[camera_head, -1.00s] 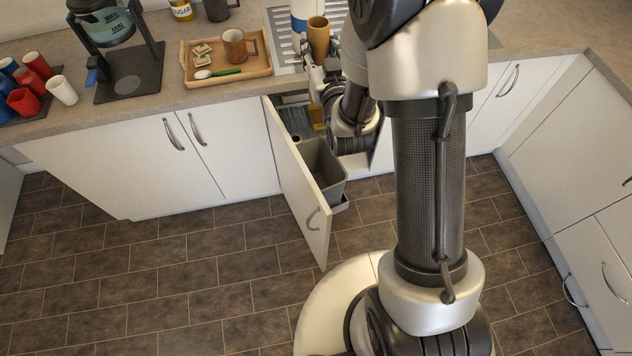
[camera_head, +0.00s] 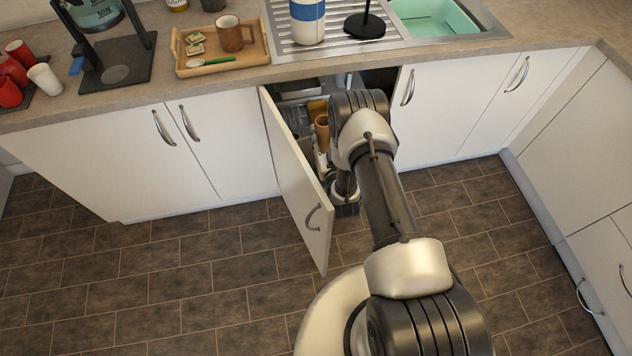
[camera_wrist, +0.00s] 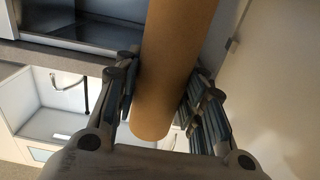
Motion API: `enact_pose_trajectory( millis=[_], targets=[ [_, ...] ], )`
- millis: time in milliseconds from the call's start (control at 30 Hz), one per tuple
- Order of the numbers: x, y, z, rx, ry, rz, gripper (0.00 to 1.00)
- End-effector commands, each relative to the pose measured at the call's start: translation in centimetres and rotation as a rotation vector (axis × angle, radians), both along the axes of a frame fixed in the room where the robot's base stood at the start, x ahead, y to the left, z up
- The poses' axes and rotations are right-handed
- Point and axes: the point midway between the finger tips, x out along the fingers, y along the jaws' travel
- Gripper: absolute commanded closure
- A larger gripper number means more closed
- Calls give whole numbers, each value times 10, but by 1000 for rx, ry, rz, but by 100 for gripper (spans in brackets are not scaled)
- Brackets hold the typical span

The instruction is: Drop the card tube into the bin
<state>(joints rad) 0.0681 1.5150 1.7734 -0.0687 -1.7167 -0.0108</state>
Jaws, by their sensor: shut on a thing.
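The card tube (camera_head: 322,128) is a brown cylinder, held roughly upright at the open sink cabinet, below the worktop edge. In the wrist view the tube (camera_wrist: 172,65) runs between the two fingers of my gripper (camera_wrist: 163,88), which is shut on it. In the head view my gripper (camera_head: 321,160) is partly hidden by my arm, just inside the open door. The bin is mostly or fully hidden behind my arm and gripper. I cannot tell whether the tube is over its opening.
The open cabinet door (camera_head: 297,185) stands close on the left. Above are the worktop, a wooden tray (camera_head: 221,64) with a brown mug (camera_head: 229,36), a blue and white container (camera_head: 307,20) on the drainer, and the sink (camera_head: 436,17). The tiled floor in front is clear.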

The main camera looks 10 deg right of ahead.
Motion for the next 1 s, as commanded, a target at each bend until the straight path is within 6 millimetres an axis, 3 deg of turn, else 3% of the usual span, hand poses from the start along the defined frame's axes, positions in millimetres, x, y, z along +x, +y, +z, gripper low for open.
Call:
enact_pose_trajectory(
  millis=[367, 700, 1000],
  targets=[
    [-3, 0, -26, 1, -1, 0, 72],
    [-3, 0, -66, 1, 0, 0, 72],
    [-3, 0, -70, 1, -1, 0, 72]
  ],
)
